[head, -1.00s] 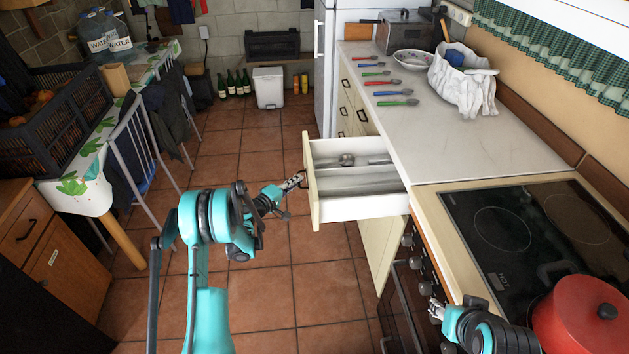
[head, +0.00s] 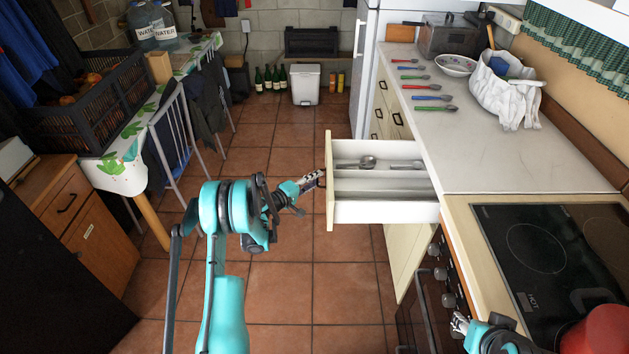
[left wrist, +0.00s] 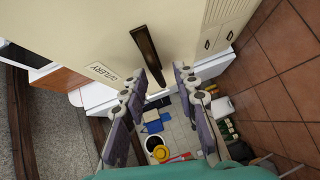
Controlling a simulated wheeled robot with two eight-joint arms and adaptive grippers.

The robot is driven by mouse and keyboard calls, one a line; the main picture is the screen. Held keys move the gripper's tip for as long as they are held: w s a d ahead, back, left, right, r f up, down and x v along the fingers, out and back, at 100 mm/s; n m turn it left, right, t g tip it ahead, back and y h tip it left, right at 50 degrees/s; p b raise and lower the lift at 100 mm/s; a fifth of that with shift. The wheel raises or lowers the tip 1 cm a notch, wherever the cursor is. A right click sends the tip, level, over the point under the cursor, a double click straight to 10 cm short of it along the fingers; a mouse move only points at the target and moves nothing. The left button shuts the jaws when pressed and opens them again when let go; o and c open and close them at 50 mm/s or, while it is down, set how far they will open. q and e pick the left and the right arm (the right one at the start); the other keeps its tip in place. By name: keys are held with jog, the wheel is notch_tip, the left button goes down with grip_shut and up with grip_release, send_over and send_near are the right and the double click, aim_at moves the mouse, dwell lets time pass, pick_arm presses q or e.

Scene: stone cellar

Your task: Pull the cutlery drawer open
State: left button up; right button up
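The cutlery drawer (head: 385,212) stands pulled out from the cream cabinet under the counter, with spoons (head: 367,162) in its compartments. In the left wrist view its front (left wrist: 95,40) bears a cutlery label and a dark bar handle (left wrist: 148,55). My left gripper (head: 314,180) is just outside the drawer front. In the left wrist view the left gripper (left wrist: 168,75) has its fingers apart, with the handle's lower end showing between the tips; I see no grip on it. My right gripper (head: 460,324) is low by the oven's front edge, its fingers too small to read.
The counter (head: 490,160) holds a row of colored spoons, a bowl (head: 456,65) and a white cloth bag (head: 503,95). A hob (head: 550,255) with a red pot (head: 598,332) is at right. The tiled floor (head: 285,250) left of the drawer is clear.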

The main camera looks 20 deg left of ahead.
pick_arm(q)
jog(key=v, duration=1.2)
dwell(0.4)
